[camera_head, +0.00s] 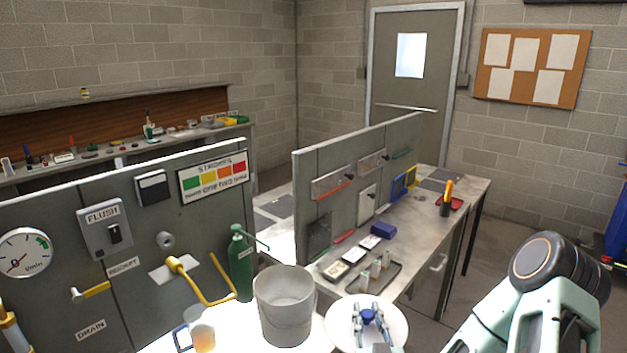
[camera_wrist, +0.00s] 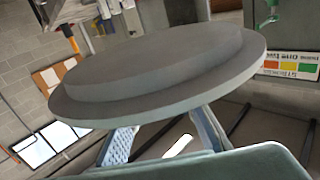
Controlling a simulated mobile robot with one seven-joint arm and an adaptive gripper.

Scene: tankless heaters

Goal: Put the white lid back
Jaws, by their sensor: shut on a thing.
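My gripper (camera_head: 369,322) is shut on the knob and holds the lid to the right of the bucket. In the wrist view the lid (camera_wrist: 160,72) fills the upper middle as a stepped grey disc, with my gripper's fingers (camera_wrist: 165,135) against it; the knob is hidden there. A white-grey bucket (camera_head: 284,326) stands open at the front middle, its rim uncovered. The lid looks close to the bucket's right side; I cannot tell its exact height.
A green pump bottle (camera_head: 241,268) stands behind the bucket's left side. A yellow bent pipe (camera_head: 208,290) and a cup with orange liquid (camera_head: 203,336) are further left. A tray with small bottles (camera_head: 372,276) lies behind the lid. A grey panel (camera_head: 345,185) rises behind.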

